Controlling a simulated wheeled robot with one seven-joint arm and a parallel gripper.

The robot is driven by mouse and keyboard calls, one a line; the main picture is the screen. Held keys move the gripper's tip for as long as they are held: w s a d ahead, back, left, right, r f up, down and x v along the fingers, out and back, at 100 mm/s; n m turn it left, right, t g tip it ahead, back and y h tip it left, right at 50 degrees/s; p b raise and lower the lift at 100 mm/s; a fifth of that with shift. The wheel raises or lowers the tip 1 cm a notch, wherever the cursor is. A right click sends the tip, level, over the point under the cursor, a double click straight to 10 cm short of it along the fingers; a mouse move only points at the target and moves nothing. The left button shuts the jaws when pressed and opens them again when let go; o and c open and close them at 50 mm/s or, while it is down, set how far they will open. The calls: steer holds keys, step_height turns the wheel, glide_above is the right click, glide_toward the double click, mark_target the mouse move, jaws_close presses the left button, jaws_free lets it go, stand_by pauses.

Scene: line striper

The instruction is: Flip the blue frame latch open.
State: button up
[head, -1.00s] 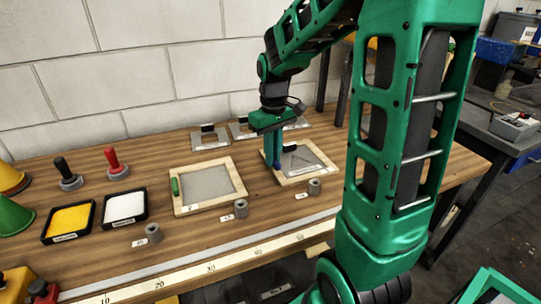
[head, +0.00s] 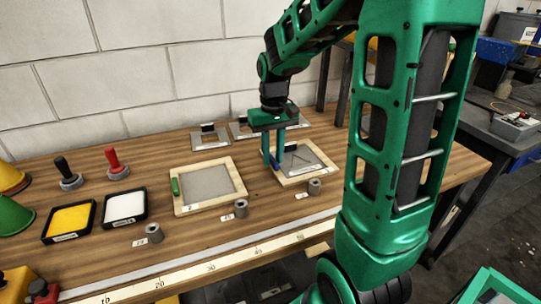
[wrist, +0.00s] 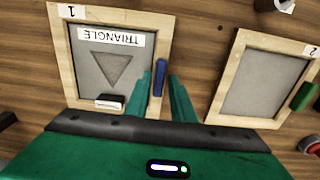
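The blue latch (head: 276,162) lies along the left edge of the wooden frame on the right in the head view. In the wrist view the blue latch (wrist: 158,77) sits on the right edge of frame 1 (wrist: 166,35), which carries a "TRIANGLE" label and a triangle shape. My gripper (head: 272,155) points down over that edge. In the wrist view my gripper (wrist: 168,80) has its two green fingers apart, with the latch showing between them near the tips. Contact with the latch cannot be told.
A second wooden frame (head: 181,210) with a green latch (head: 175,187) lies to the left. Grey cylinders (head: 240,208) stand along the front. Yellow (head: 70,222) and white (head: 124,206) trays and two upright handles (head: 115,163) are further left. A white-and-dark block (wrist: 109,102) sits on frame 1.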

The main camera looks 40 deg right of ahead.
mark_target(272, 159)
steer(key=shift+o, duration=0.2)
step_height(272, 159, up, 11)
steer(key=shift+f, duration=0.15)
stand_by(0.5)
stand_by(0.3)
steer(key=s+f+m, duration=0.1)
steer(key=s+f, duration=0.1)
steer(key=s, duration=0.5)
steer(key=s+d+f+m, duration=0.1)
steer(key=s+f, duration=0.2)
steer(key=s, duration=0.5)
steer(key=s+f+m, duration=0.1)
steer(key=s+f, duration=0.2)
steer(key=s, duration=0.5)
steer(key=shift+s+d+f+m, duration=0.15)
steer(key=shift+s+d+m, duration=0.05)
steer(key=shift+m, duration=0.1)
